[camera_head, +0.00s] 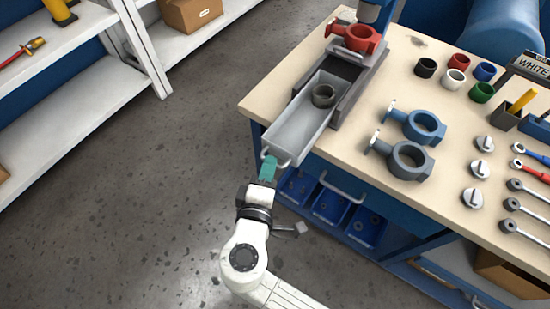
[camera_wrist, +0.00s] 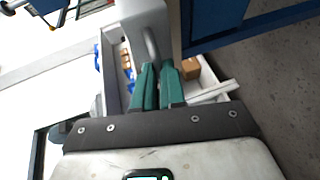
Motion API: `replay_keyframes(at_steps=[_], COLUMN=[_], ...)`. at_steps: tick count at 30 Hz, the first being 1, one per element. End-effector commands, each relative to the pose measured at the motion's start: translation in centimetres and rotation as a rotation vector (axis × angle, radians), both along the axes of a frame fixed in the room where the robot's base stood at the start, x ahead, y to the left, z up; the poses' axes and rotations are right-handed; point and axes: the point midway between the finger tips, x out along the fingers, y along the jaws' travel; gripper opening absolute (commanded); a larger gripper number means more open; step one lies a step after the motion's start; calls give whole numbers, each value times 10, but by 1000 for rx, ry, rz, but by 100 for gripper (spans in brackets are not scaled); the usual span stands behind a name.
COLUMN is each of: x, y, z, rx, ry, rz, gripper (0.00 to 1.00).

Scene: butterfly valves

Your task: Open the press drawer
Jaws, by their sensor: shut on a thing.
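The press drawer (camera_head: 297,128) is a long grey tray that sticks out of the press base (camera_head: 362,88) past the near left table edge. A dark grey ring (camera_head: 323,96) stands inside it toward the press. My gripper (camera_head: 268,168) is at the drawer's front end, with its teal fingers shut on the drawer handle (camera_head: 275,156). In the wrist view the teal fingers (camera_wrist: 158,84) are close together at the curved grey handle (camera_wrist: 151,44) on the drawer front. The fingers hide part of the handle.
A red valve body (camera_head: 353,37) sits at the press. Two blue-grey valve bodies (camera_head: 408,158) lie right of the drawer, with several coloured rings and tools beyond. Blue bins (camera_head: 331,206) are below the tabletop. The floor (camera_head: 170,190) left of the table is clear.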

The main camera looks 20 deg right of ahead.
Motion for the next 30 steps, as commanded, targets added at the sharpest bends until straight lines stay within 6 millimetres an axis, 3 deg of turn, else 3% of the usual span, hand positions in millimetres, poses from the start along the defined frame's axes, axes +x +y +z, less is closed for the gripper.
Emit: replay_keyframes(at_steps=[11, 12, 15, 24, 30], x=[-2, -2, -1, -4, -26], y=[2, 2, 2, 3, 17], z=[-2, -2, -1, 0, 5], rx=[0, 0, 1, 0, 1], ry=[4, 4, 3, 1, 2], rz=[0, 0, -1, 0, 4], gripper=[0, 12, 21, 21, 21])
